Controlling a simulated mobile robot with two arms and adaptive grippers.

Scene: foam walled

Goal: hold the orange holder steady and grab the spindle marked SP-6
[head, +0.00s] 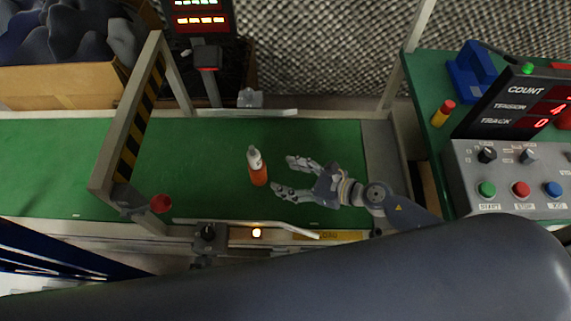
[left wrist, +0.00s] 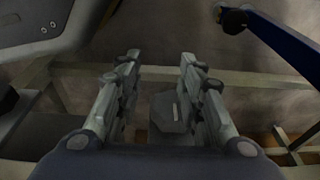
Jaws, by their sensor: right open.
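A small upright piece with an orange lower part (head: 259,177) and a white upper part (head: 254,158) with a grey tip stands on the green belt in the head view. The orange part looks like the holder and the white part like the spindle in it; a dark mark on the white is too small to read. My right gripper (head: 283,175) is open just right of it, fingers pointing left at it, apart from it. My left gripper (left wrist: 160,58) shows only in the left wrist view, fingers parted with nothing between them, over frame bars and floor.
A striped gantry (head: 141,115) spans the belt (head: 200,150) at left, with a red knob (head: 161,203) at its foot. Metal guide rails edge the belt. A control panel (head: 520,175), a display and a red-yellow piece (head: 443,112) are on the right table. The belt around the holder is clear.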

